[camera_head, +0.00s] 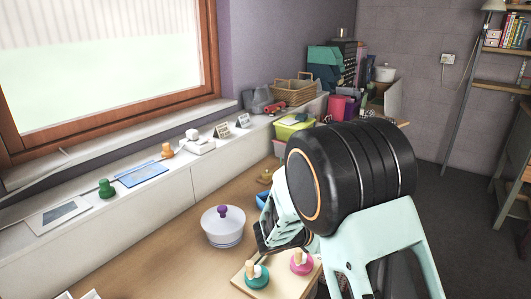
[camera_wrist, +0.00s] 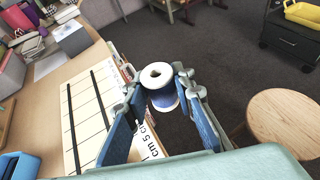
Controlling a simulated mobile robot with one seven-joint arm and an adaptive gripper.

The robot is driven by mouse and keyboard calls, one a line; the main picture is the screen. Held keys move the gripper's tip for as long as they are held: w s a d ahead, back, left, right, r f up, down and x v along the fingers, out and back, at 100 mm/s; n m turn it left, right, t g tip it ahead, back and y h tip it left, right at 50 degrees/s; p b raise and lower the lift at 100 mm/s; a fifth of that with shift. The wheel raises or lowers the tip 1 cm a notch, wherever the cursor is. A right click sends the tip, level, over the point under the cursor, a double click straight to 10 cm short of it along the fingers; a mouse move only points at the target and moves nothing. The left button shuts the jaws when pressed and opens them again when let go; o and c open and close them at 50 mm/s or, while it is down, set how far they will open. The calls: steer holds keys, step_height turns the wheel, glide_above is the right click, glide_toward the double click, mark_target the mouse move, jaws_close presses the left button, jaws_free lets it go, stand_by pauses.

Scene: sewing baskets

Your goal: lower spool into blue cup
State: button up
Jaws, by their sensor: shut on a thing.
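In the wrist view a spool (camera_wrist: 161,97) of dark blue thread with white ends is gripped between the two fingers of my gripper (camera_wrist: 158,84). It is held near the table edge, over or beside a gridded board. A blue open container (camera_wrist: 20,166), which may be the blue cup, is cut off at the lower left of the wrist view, apart from the spool. In the head view my gripper (camera_head: 282,240) is partly covered by my own arm, and I cannot make out the spool. A blue edge (camera_head: 262,199) shows behind the gripper.
A cream board (camera_head: 276,284) with teal and pink knobbed pieces is in front. The gridded board (camera_wrist: 86,118) has cm marks. A round stool (camera_wrist: 285,122) stands beside the table.

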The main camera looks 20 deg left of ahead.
steer(key=w+a+r+n+t+y+p, duration=0.1)
steer(key=w+a+r+n+y+p, duration=0.15)
steer(key=w+a, duration=0.5)
steer(key=w+a+r+n+t+y+p, duration=0.1)
steer(key=w+a+r+n+y+p, duration=0.25)
steer(key=a, duration=0.75)
steer(key=w+a+r+n+t+y+p, duration=0.15)
steer(key=w+a+p, duration=0.25)
steer(key=w+a, duration=0.4)
step_height(320, 180, down, 10)
steer(key=a+b, duration=0.1)
steer(key=b, duration=0.4)
steer(key=shift+s+a+r+m, duration=0.2)
steer(key=shift+s+a+m, duration=0.1)
steer(key=shift+a+m, duration=0.1)
steer(key=shift+w, duration=0.1)
steer(key=shift+w+d+b, duration=0.1)
steer(key=shift+w+b, duration=0.2)
steer(key=shift+w, duration=0.45)
steer(key=shift+f, duration=0.15)
steer(key=shift+f+b, duration=1.6)
steer(key=shift+b, duration=0.05)
